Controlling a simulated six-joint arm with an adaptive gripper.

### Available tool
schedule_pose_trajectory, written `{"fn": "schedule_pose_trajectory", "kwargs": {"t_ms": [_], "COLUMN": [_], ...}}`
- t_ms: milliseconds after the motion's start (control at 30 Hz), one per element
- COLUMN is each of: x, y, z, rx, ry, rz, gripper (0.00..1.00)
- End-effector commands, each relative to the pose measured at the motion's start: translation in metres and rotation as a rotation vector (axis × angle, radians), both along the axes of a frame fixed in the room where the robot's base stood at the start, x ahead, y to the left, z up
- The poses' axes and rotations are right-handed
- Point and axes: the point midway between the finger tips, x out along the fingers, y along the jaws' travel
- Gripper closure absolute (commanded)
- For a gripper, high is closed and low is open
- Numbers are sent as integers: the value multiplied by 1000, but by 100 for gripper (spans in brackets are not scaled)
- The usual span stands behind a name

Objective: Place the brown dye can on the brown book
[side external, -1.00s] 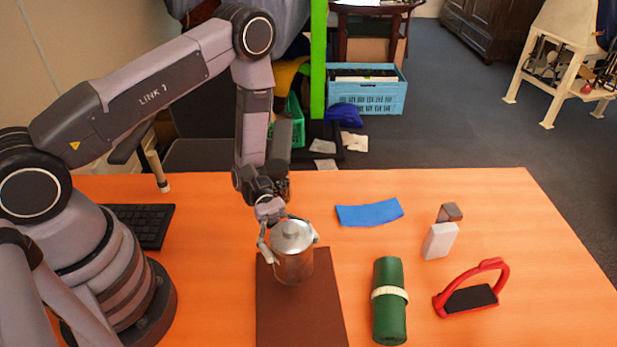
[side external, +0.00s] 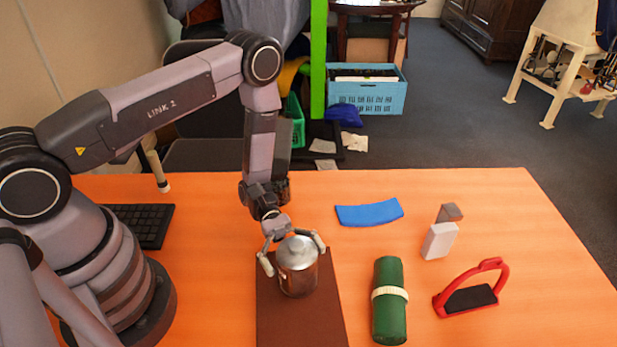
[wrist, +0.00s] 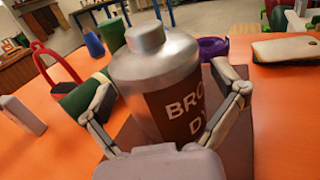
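The brown dye can (side external: 298,280), silver with a domed lid and brown label, appears to stand upright on the brown book (side external: 300,325), towards its far end. The can fills the middle of the wrist view (wrist: 160,60), its lettering partly hidden by my gripper. The book shows beside and behind it there (wrist: 240,145). My gripper (side external: 295,257) is open around the can's upper part, with a finger on each side. In the wrist view (wrist: 172,92) a gap shows between the can and the right finger; left finger contact is unclear.
A green roll with a pale band (side external: 389,310) lies right of the book. Further right are a red stirrup (side external: 470,297), a white block (side external: 439,240) and a grey-brown block (side external: 449,212). A blue curved piece (side external: 370,213) lies behind. A keyboard (side external: 146,223) is at left.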

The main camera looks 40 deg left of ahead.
Motion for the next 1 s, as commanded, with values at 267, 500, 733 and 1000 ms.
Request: {"fn": "schedule_pose_trajectory", "kwargs": {"t_ms": [267,500,733,1000], "x": [0,6,10,10], "y": [0,16,29,29], "z": [0,4,37,72], "rx": [0,0,1,2], "ry": [0,-2,-3,-6], "rz": [0,5,0,-3], "gripper": [0,0,0,0]}}
